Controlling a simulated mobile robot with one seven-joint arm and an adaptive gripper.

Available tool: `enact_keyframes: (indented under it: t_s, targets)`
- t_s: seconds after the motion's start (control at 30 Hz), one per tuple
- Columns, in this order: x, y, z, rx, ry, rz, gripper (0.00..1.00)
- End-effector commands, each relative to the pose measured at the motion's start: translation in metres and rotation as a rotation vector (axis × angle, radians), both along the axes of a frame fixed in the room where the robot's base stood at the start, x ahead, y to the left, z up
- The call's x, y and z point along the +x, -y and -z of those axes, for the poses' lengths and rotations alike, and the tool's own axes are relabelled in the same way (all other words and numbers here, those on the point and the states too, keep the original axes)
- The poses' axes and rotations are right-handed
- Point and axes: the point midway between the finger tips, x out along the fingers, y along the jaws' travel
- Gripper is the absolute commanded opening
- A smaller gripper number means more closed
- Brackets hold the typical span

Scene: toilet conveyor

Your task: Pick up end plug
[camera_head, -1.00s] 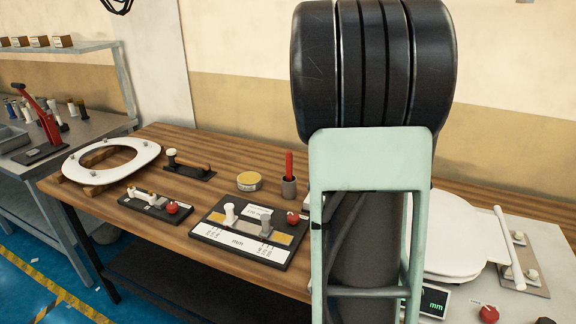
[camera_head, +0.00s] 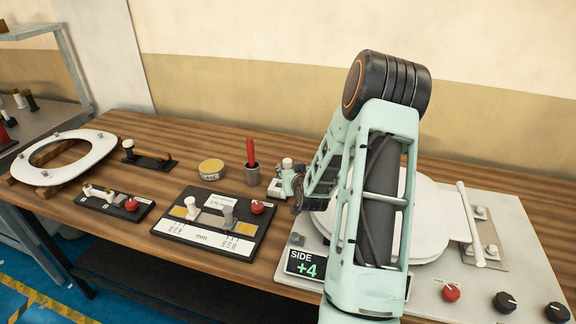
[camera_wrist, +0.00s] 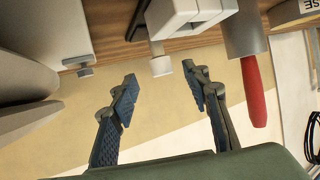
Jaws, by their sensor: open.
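My gripper (camera_wrist: 161,82) is open in the wrist view, with its two dark blue fingers apart and nothing between them. I cannot tell for certain which part is the end plug. In the head view, a small white capped piece (camera_head: 287,163) stands beside my gripper (camera_head: 292,182), which is partly hidden by my arm. Whether they touch cannot be told.
A grey cup (camera_head: 252,173) with a red marker (camera_wrist: 254,92) stands close by. A yellow-topped round tin (camera_head: 211,169) and a gauge board (camera_head: 208,240) are left on the wooden bench. A white machine (camera_head: 520,262) with knobs and a "SIDE +4" display (camera_head: 304,263) is right.

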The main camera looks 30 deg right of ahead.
Motion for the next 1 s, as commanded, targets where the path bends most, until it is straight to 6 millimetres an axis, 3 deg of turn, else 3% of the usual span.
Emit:
enact_keyframes:
  t_s: [0.23,0.6,0.9,1.0]
  targets:
    - [0.015,0.005,0.004,0.000,0.000,0.000,0.43]
    - [0.054,0.018,0.016,-0.001,0.000,0.000,0.43]
    - [0.056,0.019,0.018,-0.001,-0.002,-0.001,0.43]
    - [0.056,0.019,0.018,-0.001,-0.002,-0.001,0.32]
